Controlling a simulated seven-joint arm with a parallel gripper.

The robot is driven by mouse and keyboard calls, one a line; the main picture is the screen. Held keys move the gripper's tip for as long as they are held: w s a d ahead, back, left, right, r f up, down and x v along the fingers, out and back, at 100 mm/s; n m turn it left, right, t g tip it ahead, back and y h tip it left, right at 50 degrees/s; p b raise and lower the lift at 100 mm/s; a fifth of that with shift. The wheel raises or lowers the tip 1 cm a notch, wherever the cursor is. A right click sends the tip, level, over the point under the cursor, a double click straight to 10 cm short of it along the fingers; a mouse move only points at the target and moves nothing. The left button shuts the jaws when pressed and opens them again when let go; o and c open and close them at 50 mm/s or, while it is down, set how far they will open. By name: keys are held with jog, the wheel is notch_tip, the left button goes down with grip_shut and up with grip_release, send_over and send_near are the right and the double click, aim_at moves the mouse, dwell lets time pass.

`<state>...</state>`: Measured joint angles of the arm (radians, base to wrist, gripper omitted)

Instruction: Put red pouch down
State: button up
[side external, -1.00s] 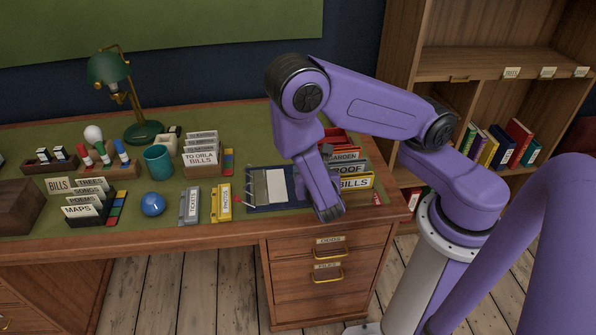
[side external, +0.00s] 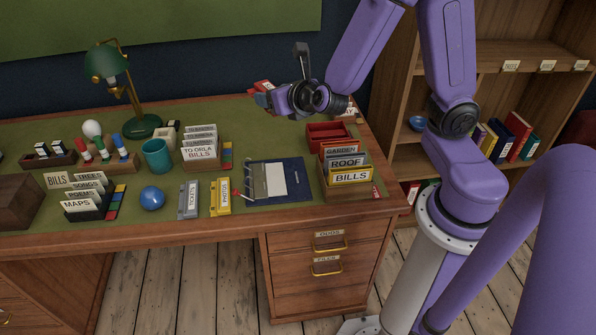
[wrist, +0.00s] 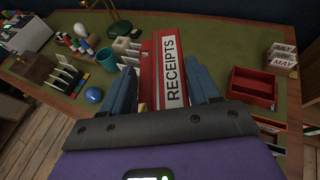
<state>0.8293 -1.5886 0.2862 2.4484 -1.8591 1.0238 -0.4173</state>
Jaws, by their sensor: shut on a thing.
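The red pouch (wrist: 150,84) carries a white label reading RECEIPTS in the wrist view. My gripper (wrist: 163,76) is shut on it, with one blue-grey finger on each side. In the side view the gripper (side external: 268,99) is raised above the back of the desk, and only a small red part of the pouch (side external: 262,86) shows. The rest of it is hidden by the gripper or blurred by the small size.
A red tray (side external: 329,127) stands at the desk's right, behind a wooden file box (side external: 345,192) of labelled cards. A blue notebook (side external: 293,180), card holders (side external: 202,168), a teal cup (side external: 157,157) and a green lamp (side external: 107,63) stand leftward. Green desktop (side external: 270,135) behind the notebook is clear.

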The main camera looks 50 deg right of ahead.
jog(key=shift+w+d+r, duration=0.1)
jog(key=shift+d+r, duration=0.05)
jog(key=shift+r, duration=0.4)
jog(key=shift+w+d+r, duration=0.1)
jog(key=shift+d+r, duration=0.05)
jog(key=shift+r, duration=0.35)
jog(key=shift+f, duration=0.15)
jog(key=s+f+m+g+h, duration=0.1)
jog(key=s+f+m+h, duration=0.1)
jog(key=s+f, duration=0.3)
jog(key=s+f+m+g+h, duration=0.2)
jog(key=s+f, duration=0.3)
jog(key=f, duration=0.8)
jog(key=shift+d+f+m+h, duration=0.25)
jog(key=shift+m+h, duration=0.35)
